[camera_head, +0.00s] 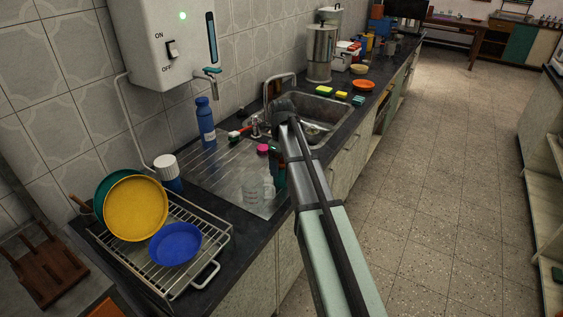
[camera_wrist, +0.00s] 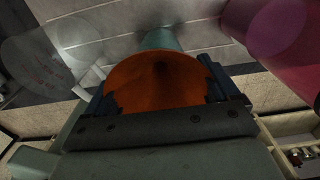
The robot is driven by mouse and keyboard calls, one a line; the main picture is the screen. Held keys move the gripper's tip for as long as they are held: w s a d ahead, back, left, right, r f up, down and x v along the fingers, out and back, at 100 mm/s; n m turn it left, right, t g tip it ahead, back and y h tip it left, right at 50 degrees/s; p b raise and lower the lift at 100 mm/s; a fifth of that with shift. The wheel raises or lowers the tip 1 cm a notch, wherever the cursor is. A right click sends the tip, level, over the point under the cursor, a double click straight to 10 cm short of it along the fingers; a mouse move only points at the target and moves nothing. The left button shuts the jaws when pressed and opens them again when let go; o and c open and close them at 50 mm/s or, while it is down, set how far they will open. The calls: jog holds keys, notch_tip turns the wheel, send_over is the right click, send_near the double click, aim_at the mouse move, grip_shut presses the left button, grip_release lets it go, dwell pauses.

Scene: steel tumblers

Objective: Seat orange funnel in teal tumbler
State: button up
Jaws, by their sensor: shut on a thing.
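The orange funnel (camera_wrist: 158,78) fills the middle of the wrist view, between the two fingers of my gripper (camera_wrist: 160,92), which is shut on it. A teal tumbler (camera_wrist: 160,39) shows just beyond the funnel's upper edge, partly hidden by it. I cannot tell whether funnel and tumbler touch. In the head view my arm covers most of the gripper's area, and I cannot make out the funnel or the teal tumbler clearly there.
A pink tumbler (camera_wrist: 285,40) stands close on the right in the wrist view, with a clear glass (camera_wrist: 45,50) on the left. In the head view, a blue bottle (camera_head: 206,124), dish rack (camera_head: 207,268) and sink (camera_head: 318,108) line the counter.

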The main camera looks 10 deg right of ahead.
jog(key=shift+f, duration=0.55)
jog(key=o, duration=0.8)
jog(key=shift+r, duration=0.15)
